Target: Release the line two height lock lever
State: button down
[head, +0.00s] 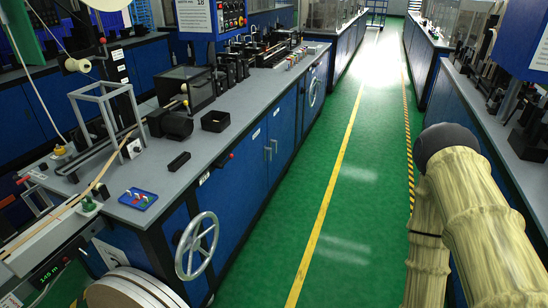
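A small dark lever with a red knob (231,155) sticks out from the front edge of the left bench (215,165). No readable label shows which lever is the line two height lock lever. A spoked grey handwheel (196,246) is on the near end of that bench's blue front. Small red handles (22,181) show at the far left edge. My gripper is not in view; only my sleeved arm shows at the right.
A green aisle with a yellow line (328,200) runs clear between the benches. A tape reel (130,290) stands low at the near left. Another bench (480,100) stands at the right.

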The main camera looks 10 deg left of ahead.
aim_at(227, 161)
jog(key=u, duration=0.05)
jog(key=i, duration=1)
jog(key=u, duration=0.75)
